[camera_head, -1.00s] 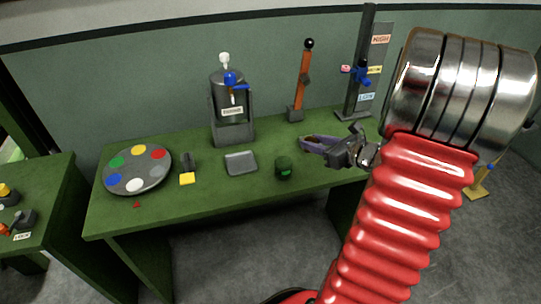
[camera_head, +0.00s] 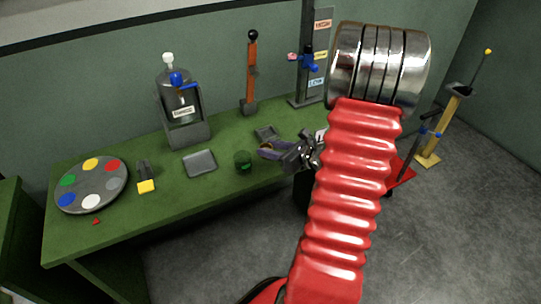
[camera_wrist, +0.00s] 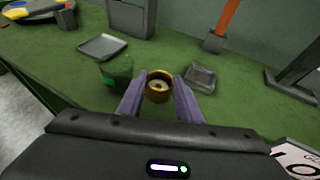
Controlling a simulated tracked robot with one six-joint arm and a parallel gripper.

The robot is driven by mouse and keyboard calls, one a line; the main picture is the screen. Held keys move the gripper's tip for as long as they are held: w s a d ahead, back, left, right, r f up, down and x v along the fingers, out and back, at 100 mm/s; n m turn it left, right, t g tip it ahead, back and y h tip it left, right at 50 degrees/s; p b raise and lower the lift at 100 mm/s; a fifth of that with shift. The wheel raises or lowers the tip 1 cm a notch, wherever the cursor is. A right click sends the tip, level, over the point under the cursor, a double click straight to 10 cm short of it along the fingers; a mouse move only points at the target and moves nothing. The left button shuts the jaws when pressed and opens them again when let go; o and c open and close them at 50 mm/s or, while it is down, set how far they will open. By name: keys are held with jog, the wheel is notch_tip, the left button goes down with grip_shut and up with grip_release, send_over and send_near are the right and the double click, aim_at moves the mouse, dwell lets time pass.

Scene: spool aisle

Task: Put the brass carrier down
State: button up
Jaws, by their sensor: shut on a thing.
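The brass carrier (camera_wrist: 159,86) is a small round ring-like cup with a dark inside. In the wrist view it sits between the two purple fingers of my gripper (camera_wrist: 158,92), which is shut on it. In the head view my gripper (camera_head: 268,151) reaches over the green table (camera_head: 225,143), and I cannot make out the carrier there. It looks held over the table; I cannot tell its height. A small grey square tray (camera_wrist: 201,78) lies just right of the fingers in the wrist view. It also shows behind my gripper in the head view (camera_head: 267,132).
A dark green cylinder (camera_head: 243,163) stands close left of my gripper. Left of it are another grey tray (camera_head: 199,162), a yellow-ended block (camera_head: 146,178) and a disc of coloured spots (camera_head: 92,183). A grey dispenser (camera_head: 183,110), orange lever (camera_head: 251,70) and slotted post (camera_head: 308,60) stand behind.

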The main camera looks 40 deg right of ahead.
jog(key=shift+f, duration=1.55)
jog(key=o, duration=1.1)
jog(key=shift+o, duration=0.2)
jog(key=shift+s+r, duration=0.1)
jog(key=shift+s+d+r, duration=0.1)
jog(key=shift+s, duration=0.15)
jog(key=v, duration=1.1)
jog(key=shift+s, duration=0.15)
